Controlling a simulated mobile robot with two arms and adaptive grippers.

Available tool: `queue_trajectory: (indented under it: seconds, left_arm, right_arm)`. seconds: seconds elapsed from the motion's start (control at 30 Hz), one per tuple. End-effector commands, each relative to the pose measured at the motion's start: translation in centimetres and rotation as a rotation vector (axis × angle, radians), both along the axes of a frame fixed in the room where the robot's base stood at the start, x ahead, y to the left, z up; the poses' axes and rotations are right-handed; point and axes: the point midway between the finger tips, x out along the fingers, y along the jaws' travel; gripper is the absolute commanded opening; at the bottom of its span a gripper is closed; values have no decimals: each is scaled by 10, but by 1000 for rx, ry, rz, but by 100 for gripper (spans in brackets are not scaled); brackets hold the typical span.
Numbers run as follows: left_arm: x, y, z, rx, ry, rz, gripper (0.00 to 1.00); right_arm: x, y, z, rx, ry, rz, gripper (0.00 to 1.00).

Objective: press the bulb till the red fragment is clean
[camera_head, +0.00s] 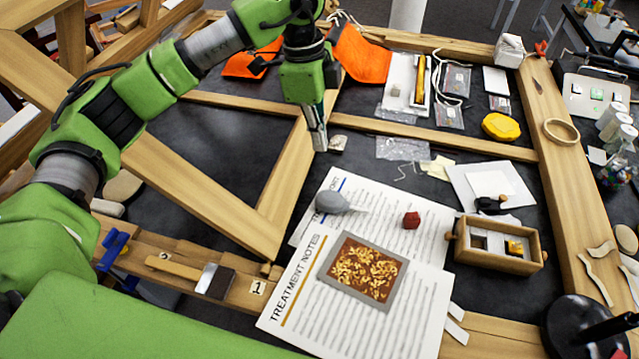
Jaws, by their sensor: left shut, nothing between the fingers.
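The bulb (331,201) is a grey rubber blower lying on the printed sheets, its thin nozzle pointing right toward the red fragment. The red fragment (411,220) is a small dark red block on the same paper, a short way right of the nozzle tip. My left gripper (319,142) points down above the wooden frame, behind and above the bulb and apart from it. Its fingers are together with nothing between them. Whether dust lies on the fragment is too small to tell. My right gripper is not in view.
A grey-bordered gilt panel (363,269) lies on the treatment notes (300,290) in front of the bulb. A small wooden box (462,247) stands right of the fragment. Wooden beams (280,190) surround the dark surface. A yellow case (501,127) sits farther back.

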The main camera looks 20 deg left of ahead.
Motion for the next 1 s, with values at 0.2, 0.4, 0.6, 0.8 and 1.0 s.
queue_trajectory:
  seconds: [0.2,0.4,0.6,0.8,1.0]
  left_arm:
    - [0,0,0,0,0,-1,0]
    - [-1,-2,-13,0,3,-1,0]
    - [-3,-7,-51,1,6,-3,0]
    - [-4,-14,-93,0,4,-3,0]
    - [-4,-17,-123,1,3,-2,0]
  right_arm:
    - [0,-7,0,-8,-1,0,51]
    - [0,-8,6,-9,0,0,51]
    - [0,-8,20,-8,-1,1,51]
    - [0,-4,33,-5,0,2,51]
    - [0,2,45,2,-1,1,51]
